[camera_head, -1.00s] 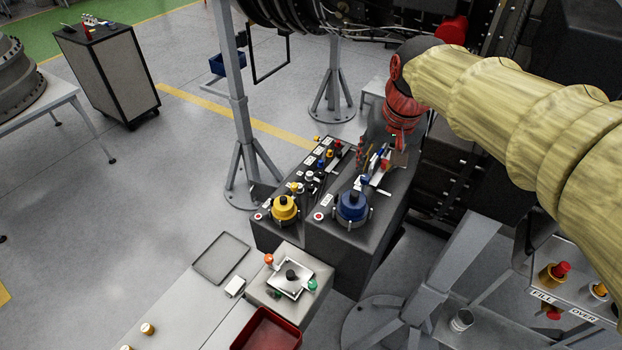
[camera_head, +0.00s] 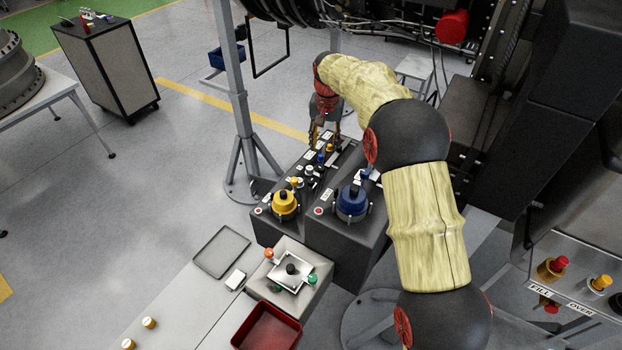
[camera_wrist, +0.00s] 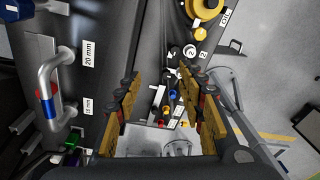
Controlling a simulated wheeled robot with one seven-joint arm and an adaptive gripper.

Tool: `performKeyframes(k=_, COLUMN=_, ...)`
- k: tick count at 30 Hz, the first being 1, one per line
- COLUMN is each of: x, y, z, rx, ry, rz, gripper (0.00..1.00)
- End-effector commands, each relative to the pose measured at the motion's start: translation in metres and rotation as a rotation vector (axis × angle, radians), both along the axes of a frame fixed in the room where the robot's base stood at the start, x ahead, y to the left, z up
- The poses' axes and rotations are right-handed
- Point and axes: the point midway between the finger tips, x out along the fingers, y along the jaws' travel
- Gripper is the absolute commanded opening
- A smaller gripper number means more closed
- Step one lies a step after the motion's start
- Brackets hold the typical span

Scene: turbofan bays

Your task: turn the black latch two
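My gripper (camera_head: 323,132) is above the far end of the left dark panel box (camera_head: 276,232) in the head view. In the wrist view my gripper (camera_wrist: 160,84) is open, its two yellow-and-black fingers wide apart with nothing between them. White round tags marked "2" (camera_wrist: 190,51) show beyond the fingertips, near the top. A small black lever (camera_wrist: 231,47) sticks out at the panel edge to the right of those tags; I cannot tell whether it is black latch two.
A yellow round knob (camera_head: 285,205) and a blue one (camera_head: 352,202) stand on the boxes' near ends. A metal handle with a blue and red band (camera_wrist: 48,88) rises left of my fingers. A red tray (camera_head: 267,328) is nearer.

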Motion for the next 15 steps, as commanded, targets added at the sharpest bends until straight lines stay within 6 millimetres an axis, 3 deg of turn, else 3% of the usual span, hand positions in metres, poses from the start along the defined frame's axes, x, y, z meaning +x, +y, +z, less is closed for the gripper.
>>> performKeyframes(k=1, x=0.009, y=0.006, z=-0.021, rx=-0.002, ry=0.016, rz=-0.006, gripper=0.39)
performKeyframes(k=9, x=0.039, y=0.031, z=-0.105, rx=-0.009, ry=0.071, rz=-0.044, gripper=0.39)
performKeyframes(k=15, x=0.047, y=0.039, z=-0.138, rx=-0.012, ry=0.09, rz=-0.06, gripper=0.39)
